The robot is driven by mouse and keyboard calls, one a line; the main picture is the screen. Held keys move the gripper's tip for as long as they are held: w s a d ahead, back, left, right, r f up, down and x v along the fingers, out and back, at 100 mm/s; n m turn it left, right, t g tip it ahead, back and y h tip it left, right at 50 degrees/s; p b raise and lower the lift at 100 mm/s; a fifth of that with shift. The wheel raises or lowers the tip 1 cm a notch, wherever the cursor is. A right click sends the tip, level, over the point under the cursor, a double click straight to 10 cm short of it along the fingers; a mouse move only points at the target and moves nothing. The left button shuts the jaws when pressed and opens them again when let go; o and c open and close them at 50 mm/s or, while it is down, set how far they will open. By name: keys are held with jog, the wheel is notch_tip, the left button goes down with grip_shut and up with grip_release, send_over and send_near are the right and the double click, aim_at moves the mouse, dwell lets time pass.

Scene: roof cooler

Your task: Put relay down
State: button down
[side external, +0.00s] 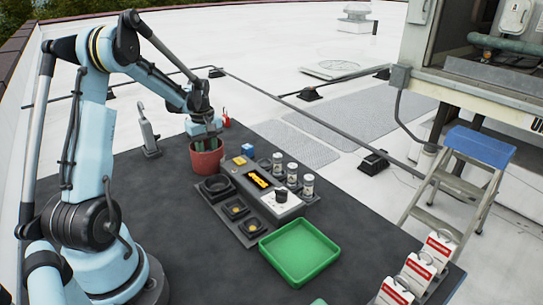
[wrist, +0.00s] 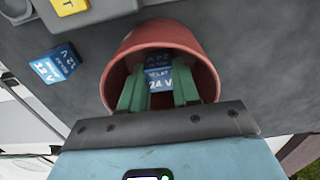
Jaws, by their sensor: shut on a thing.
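My gripper (wrist: 158,92) has green fingers and is shut on a blue relay (wrist: 158,77) marked 24 V. The fingers and the relay are inside the mouth of a red pot (wrist: 165,36), and the pot's wall surrounds them. In the side view my gripper (side external: 206,128) points down into the red pot (side external: 207,165), and the held relay is hidden there. I cannot tell if the relay touches the pot's bottom. A second blue relay, marked 12 V (wrist: 54,64), sits on the dark mat beside the pot; it also shows in the side view (side external: 247,150).
An empty green tray (side external: 299,250) lies in front. Red-and-white packs (side external: 418,270) stand at the right edge.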

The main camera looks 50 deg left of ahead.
jog(key=shift+f, duration=0.15)
jog(key=c, duration=0.8)
grip_release()
notch_tip(320, 180, up, 12)
jog(key=w+d+r+m+t+y, duration=0.1)
jog(key=d+r+m+t, duration=0.2)
jog(key=d+m, duration=0.75)
jog(key=s+d+f+m+t, duration=0.1)
jog(key=d+m, duration=0.1)
jog(key=d, duration=0.4)
jog(key=s+d+f+m+t, duration=0.1)
jog(key=s+d+m, duration=0.1)
jog(key=d, duration=0.5)
jog(key=s+d+f+m+t+h, duration=0.1)
jog(key=d+m+t, duration=0.1)
jog(key=d, duration=0.4)
jog(key=shift+s+d+f+m, duration=0.15)
jog(key=shift+s+m, duration=0.15)
jog(key=shift+m, duration=0.45)
